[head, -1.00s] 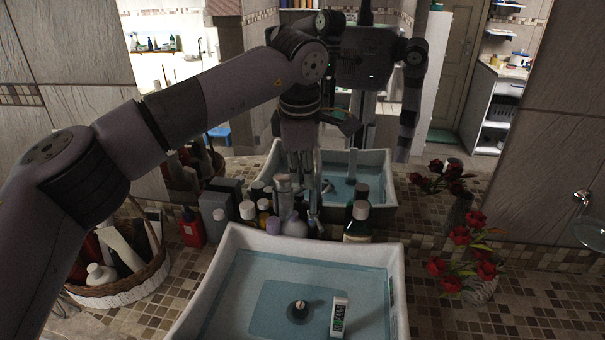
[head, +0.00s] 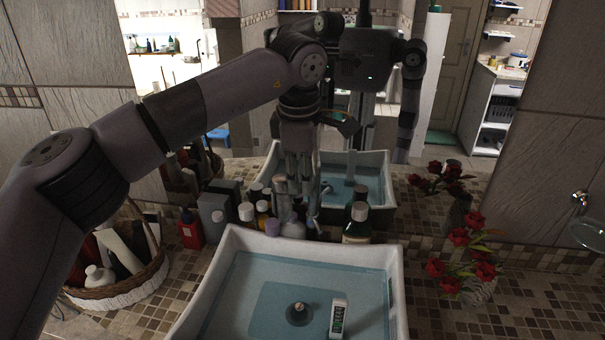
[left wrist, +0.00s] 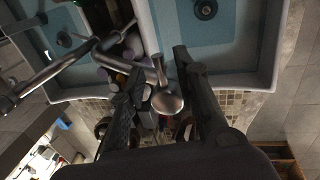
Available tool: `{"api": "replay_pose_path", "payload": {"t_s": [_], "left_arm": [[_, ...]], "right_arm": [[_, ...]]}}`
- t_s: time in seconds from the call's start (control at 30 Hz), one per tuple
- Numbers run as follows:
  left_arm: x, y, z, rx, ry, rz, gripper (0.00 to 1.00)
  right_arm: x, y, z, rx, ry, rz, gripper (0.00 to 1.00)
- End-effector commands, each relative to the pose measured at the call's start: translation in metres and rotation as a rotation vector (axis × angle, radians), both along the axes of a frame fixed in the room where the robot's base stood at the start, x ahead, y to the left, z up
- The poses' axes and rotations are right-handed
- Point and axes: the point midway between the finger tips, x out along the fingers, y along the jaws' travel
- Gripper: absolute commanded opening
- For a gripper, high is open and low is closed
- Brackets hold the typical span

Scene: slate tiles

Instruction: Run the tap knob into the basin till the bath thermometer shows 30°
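The white basin (head: 396,290) holds bluish water around a dark round drain plug (head: 299,313). The bath thermometer (head: 338,318), a slim white stick with a dark and green face, is in the basin right of the plug. Its reading is too small to make out. My left gripper (head: 299,210) points down behind the basin's back rim among bottles. In the left wrist view its two dark fingers (left wrist: 160,68) are spread apart, with the chrome tap knob (left wrist: 167,102) between them. I cannot tell whether either finger touches the knob. My right gripper is not directly in view.
Bottles crowd the back rim, including a dark one (head: 357,222) to the right of my gripper. A wicker basket (head: 118,290) stands left, a vase of red flowers (head: 480,292) right. The mirror behind repeats basin and arm. Tiled counter (head: 540,310) is free at right.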

Motion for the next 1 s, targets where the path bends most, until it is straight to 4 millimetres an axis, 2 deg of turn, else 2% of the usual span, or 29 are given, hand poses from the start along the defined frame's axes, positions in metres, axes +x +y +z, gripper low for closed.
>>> {"api": "replay_pose_path", "payload": {"t_s": [0.13,0.23,0.5,0.7,0.83,1.0], "left_arm": [[-0.001,0.0,0.005,0.0,-0.001,0.0,0.29],[-0.003,0.0,0.017,-0.002,-0.002,0.001,0.29],[-0.014,0.002,0.073,-0.001,-0.004,0.0,0.29],[-0.02,0.003,0.105,-0.001,-0.002,0.001,0.29],[-0.022,0.004,0.115,0.0,-0.001,0.0,0.29],[-0.023,0.004,0.118,0.0,0.001,-0.001,0.29]], "right_arm": [[0.0,0.002,0.0,0.002,-0.001,0.0,0.4],[0.0,0.001,0.0,0.002,-0.001,0.0,0.4],[0.0,0.001,0.0,0.001,-0.001,0.0,0.4],[0.0,0.001,0.0,0.001,0.0,0.0,0.4],[0.0,0.001,0.0,0.001,0.0,0.0,0.4],[0.0,0.001,0.0,0.001,0.0,0.0,0.4]]}}
